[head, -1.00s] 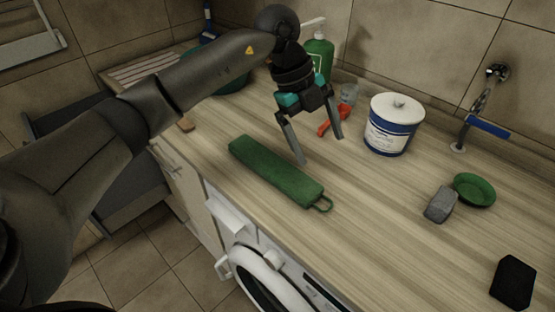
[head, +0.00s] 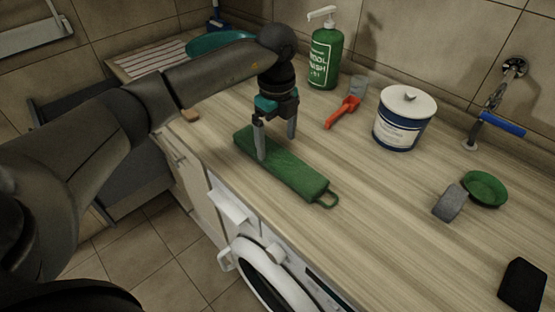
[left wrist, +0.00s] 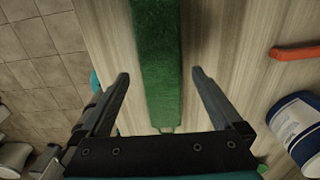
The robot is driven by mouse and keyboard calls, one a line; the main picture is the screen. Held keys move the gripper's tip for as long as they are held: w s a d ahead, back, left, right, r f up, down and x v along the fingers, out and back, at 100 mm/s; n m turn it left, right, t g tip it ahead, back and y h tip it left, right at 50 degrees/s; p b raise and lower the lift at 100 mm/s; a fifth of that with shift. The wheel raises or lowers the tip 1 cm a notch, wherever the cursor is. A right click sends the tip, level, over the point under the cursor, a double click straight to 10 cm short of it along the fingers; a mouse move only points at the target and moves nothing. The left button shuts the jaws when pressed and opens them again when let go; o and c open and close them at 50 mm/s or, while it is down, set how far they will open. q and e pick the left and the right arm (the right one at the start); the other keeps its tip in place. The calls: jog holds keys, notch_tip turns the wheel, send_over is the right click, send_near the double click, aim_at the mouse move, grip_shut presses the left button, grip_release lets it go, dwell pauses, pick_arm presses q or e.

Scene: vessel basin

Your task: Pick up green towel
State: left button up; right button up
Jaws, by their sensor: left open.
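The green towel (head: 289,172) is a long folded bar with a loop at its right end, lying flat on the wooden counter. It also shows in the left wrist view (left wrist: 158,60), running between the fingers. My left gripper (head: 276,148) is open and points down over the towel's left-middle part. In the left wrist view the left gripper's fingers (left wrist: 160,78) stand apart, one on each side of the towel. I cannot tell whether the fingertips touch it. My right gripper is not in view.
A red-handled tool (head: 343,113), a green soap bottle (head: 323,60) and a white-and-blue tub (head: 403,120) stand behind the towel. A grey block (head: 449,203), green dish (head: 485,188) and black block (head: 522,284) lie at right. The counter's front edge is close to the towel.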

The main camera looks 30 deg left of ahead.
aim_at(277, 155)
pick_arm(q)
notch_tip(277, 155, down, 5)
jog(key=shift+f, duration=0.15)
jog(key=c, duration=1.2)
jog(key=shift+c, duration=0.5)
jog(key=shift+r, duration=0.2)
